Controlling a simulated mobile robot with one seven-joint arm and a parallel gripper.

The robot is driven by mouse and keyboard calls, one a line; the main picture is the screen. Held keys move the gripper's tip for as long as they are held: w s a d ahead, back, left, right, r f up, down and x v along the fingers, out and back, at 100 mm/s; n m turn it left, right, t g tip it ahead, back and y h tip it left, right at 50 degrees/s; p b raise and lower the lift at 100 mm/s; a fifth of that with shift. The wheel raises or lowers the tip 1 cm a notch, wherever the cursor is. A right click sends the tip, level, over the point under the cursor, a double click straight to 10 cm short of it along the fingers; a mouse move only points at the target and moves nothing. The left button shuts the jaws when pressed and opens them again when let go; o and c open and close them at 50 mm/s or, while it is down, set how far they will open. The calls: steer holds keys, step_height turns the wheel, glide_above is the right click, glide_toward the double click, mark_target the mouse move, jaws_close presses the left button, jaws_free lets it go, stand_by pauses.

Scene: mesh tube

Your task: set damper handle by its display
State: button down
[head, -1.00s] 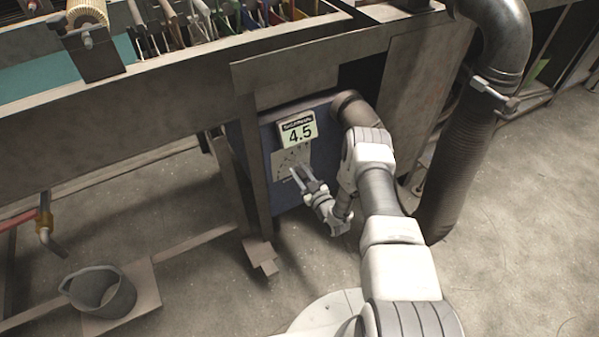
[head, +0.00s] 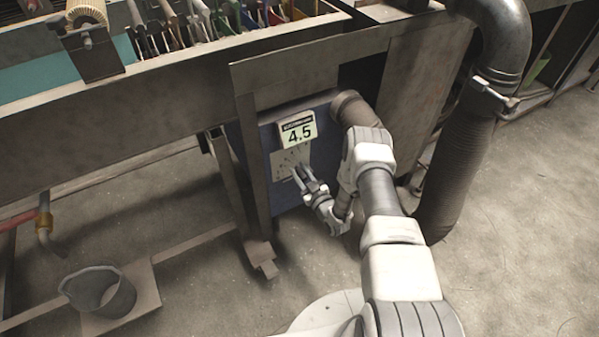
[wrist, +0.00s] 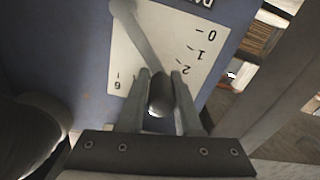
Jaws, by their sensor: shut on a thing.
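The damper handle is a grey lever (wrist: 138,38) on a white scale plate (wrist: 185,35) with printed numbers, upside down in the wrist view. The lever runs from its pivot at the upper left to a rounded knob (wrist: 160,96). My gripper (wrist: 161,80) is shut on the knob, one finger on each side. In the head view my gripper (head: 301,172) is at the plate (head: 282,160), and the handle is mostly hidden. The display (head: 297,130) above the plate reads 4.5. Both are on the blue box (head: 265,150).
A metal frame post (head: 252,165) stands just left of the box. A large duct pipe (head: 465,150) stands to the right.

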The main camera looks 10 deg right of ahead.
steer(key=shift+d+m, duration=0.2)
steer(key=shift+m, duration=0.3)
steer(key=shift+s, duration=0.1)
steer(key=c, duration=0.9)
jaws_free()
steer(key=shift+o, duration=1.4)
steer(key=shift+r, duration=0.1)
steer(key=p+v, duration=0.4)
steer(key=v, duration=1.3)
steer(key=shift+s+r, duration=0.1)
